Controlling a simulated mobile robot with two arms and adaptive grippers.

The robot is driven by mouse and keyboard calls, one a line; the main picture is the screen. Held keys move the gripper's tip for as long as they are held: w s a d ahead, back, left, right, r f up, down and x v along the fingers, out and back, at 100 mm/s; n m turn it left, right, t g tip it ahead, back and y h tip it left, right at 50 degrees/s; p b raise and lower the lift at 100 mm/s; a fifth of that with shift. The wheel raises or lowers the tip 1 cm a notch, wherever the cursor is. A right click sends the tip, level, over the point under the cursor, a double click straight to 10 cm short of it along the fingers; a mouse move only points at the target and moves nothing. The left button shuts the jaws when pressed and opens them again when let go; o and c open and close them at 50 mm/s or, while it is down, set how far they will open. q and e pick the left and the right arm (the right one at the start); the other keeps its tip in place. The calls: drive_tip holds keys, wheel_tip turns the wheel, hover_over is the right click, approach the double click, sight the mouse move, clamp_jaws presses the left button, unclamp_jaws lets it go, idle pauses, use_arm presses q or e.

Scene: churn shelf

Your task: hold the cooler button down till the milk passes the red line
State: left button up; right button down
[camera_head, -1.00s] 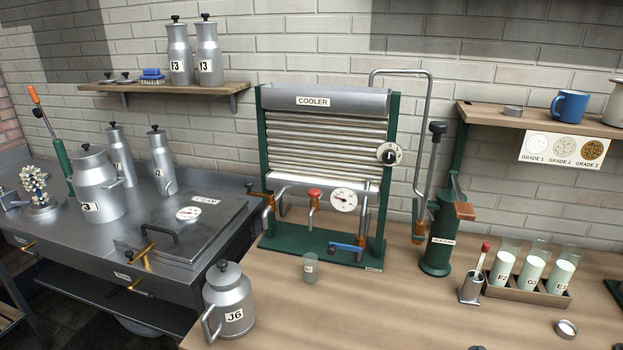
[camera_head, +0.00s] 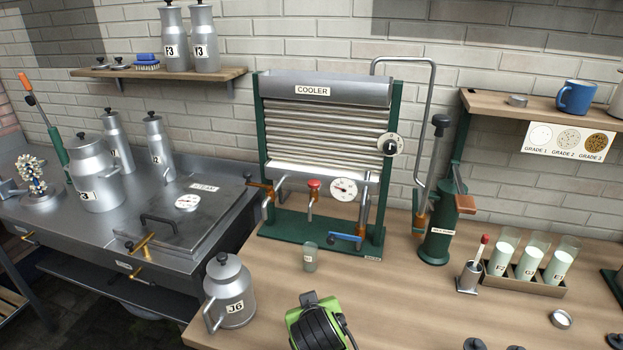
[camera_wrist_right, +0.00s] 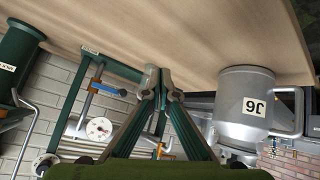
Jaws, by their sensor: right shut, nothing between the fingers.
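The green-framed cooler (camera_head: 392,105) stands on the bench against the wall, with a red button (camera_head: 314,184) on top of a tap at its lower middle. A small glass (camera_head: 310,258) stands on the bench in front of the cooler's green base. Its milk level and any red line are too small to make out. My right gripper (camera_wrist_right: 160,78) is shut and empty in the right wrist view, where the picture is upside down. In the head view my green and black right arm shows at the bottom, short of the cooler and glass. My left gripper is not in view.
Jug J6 (camera_head: 230,290) stands at the bench's front left edge. A round dial (camera_head: 344,188) and a blue-handled lever (camera_head: 346,237) are on the cooler's lower right. A green pump (camera_head: 437,230) and a rack of milk tubes (camera_head: 525,286) stand to the right.

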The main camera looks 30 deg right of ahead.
drive_tip(key=w+d+r+m+h, duration=0.1)
drive_tip(key=w+r, duration=0.3)
drive_tip(key=r, duration=0.4)
drive_tip(key=w+d+r+m+t+h, duration=0.1)
drive_tip(key=w+d+r+m+h, duration=0.1)
drive_tip(key=w+r, duration=0.3)
drive_tip(key=w+d+r+m+t+h, duration=0.1)
drive_tip(key=w+d+r+m+h, duration=0.1)
drive_tip(key=r, duration=1.1)
drive_tip(key=w+m+h, duration=0.1)
drive_tip(key=w+m, duration=0.1)
drive_tip(key=w, duration=0.1)
drive_tip(key=shift+h, duration=0.4)
drive_tip(key=shift+d, duration=0.2)
drive_tip(key=p, duration=0.4)
hover_over(314, 184)
drive_tip(key=s+a, duration=0.1)
drive_tip(key=a, duration=0.1)
drive_tip(key=f, duration=0.4)
drive_tip(key=d+f+p, duration=0.1)
drive_tip(key=shift+w+f, duration=0.15)
drive_tip(key=shift+w, duration=0.1)
drive_tip(key=shift+f, duration=0.6)
